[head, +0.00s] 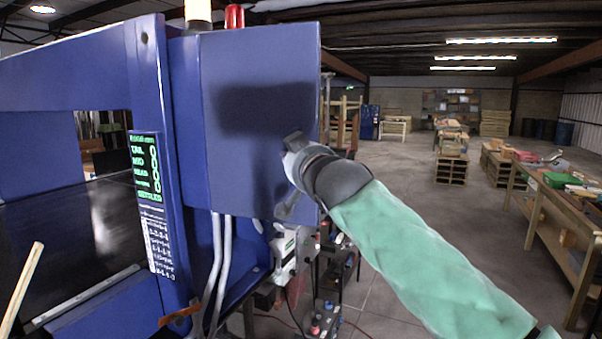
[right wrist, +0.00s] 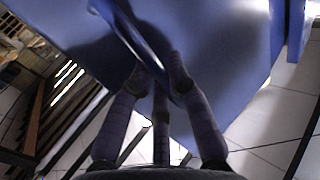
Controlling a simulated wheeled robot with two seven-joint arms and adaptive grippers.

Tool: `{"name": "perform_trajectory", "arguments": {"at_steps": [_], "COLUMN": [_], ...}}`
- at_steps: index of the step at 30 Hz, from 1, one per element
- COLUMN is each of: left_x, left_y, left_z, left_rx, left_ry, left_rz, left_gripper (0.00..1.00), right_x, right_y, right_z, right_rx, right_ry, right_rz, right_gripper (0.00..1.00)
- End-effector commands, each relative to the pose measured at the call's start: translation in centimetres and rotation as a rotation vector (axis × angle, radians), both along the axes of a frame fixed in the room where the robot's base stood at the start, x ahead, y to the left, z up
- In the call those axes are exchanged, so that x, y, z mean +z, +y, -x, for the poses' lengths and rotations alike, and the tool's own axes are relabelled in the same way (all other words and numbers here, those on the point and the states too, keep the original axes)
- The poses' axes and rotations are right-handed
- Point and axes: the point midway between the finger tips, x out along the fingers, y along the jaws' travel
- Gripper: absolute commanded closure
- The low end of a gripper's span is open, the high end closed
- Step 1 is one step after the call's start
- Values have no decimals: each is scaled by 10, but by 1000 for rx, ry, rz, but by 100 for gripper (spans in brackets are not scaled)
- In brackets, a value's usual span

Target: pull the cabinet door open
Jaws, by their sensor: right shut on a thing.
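The blue cabinet door (head: 255,90) fills the middle of the head view, with a dark shadow across its upper part. My right gripper (head: 292,172) is at the lower right part of the door, with its arm coming in from the right. In the right wrist view, the fingers of my right gripper (right wrist: 168,72) are shut around a thin blue edge or strip of the door (right wrist: 135,38). I cannot tell from here whether it is a handle. The finger contact is hidden in the head view. My left gripper is not in view.
A blue machine frame (head: 155,60) with a green-lettered panel (head: 147,170) and a dark conveyor belt (head: 70,240) is at the left. Grey pipes (head: 220,260) run down below the cabinet. Wooden workbenches (head: 550,220) stand at the right, with open floor between.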

Motion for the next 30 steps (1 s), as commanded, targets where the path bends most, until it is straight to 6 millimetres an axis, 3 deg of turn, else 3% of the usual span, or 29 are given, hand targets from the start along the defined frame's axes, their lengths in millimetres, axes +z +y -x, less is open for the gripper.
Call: {"name": "perform_trajectory", "arguments": {"at_steps": [1,12,30], "left_x": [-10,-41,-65], "left_y": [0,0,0], "left_z": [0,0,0], "left_rx": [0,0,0], "left_ry": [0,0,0], "left_rz": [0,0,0], "left_gripper": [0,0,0], "right_x": [-3,-2,-2], "right_y": [7,13,29], "right_z": [5,21,49], "right_rx": [1,-71,-218], "right_ry": [-9,-5,-1], "right_rz": [1,-4,-4], "right_gripper": [100,100,100]}}
